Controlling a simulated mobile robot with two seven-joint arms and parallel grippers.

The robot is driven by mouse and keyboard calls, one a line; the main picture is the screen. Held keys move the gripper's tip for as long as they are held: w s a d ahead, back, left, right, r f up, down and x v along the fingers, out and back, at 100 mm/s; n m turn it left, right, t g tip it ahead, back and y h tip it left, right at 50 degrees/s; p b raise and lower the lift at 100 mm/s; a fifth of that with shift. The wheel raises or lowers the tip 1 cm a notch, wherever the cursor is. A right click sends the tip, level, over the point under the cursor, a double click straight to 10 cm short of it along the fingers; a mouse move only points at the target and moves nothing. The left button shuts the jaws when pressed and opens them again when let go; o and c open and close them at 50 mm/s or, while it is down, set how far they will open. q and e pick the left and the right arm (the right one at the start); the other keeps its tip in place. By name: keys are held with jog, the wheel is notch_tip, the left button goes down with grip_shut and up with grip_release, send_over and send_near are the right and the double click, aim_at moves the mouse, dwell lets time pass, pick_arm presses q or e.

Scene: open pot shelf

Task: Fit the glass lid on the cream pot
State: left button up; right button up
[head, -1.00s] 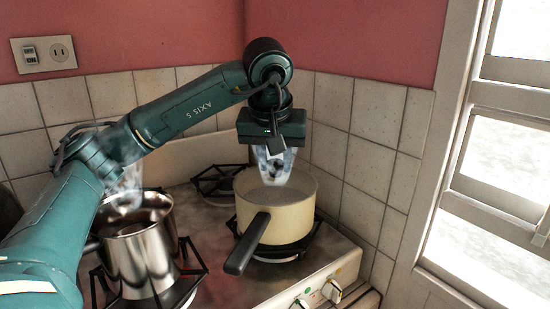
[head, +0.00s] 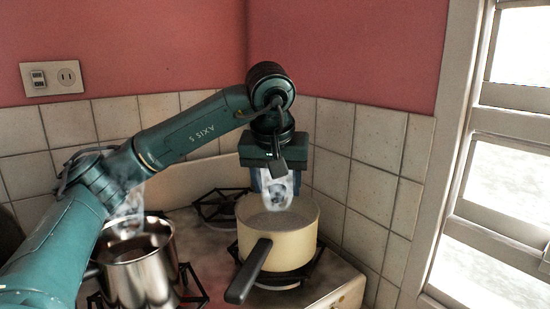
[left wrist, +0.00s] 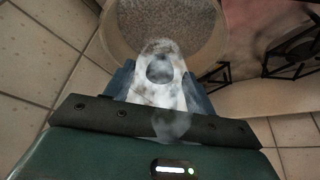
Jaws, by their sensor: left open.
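The cream pot (head: 290,245) stands on the right-hand burner in the head view, its dark handle pointing to the lower left. In the left wrist view its rim (left wrist: 108,25) shows at the top. A grey, mottled surface fills the pot's mouth. I cannot tell whether it is the glass lid or the pot's inside. My left gripper (head: 276,203) points down over the back of the pot's mouth, jaws open. In the left wrist view a dark round shape (left wrist: 160,70) lies between its blue fingers, blurred by whitish haze; I cannot tell what it is. My right gripper is out of view.
A shiny steel pot (head: 139,277) with dark contents stands on the left burner, steaming beside my left arm. An empty burner (head: 219,210) lies behind. Tiled walls (head: 362,155) close in behind and at the right, and a window (head: 505,190) is at far right.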

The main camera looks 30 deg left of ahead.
pick_arm(q)
jog(key=p+v, duration=0.2)
jog(key=v, duration=1)
jog(key=shift+s+r, duration=0.15)
jog(key=shift+r, duration=0.05)
jog(key=shift+d, duration=0.15)
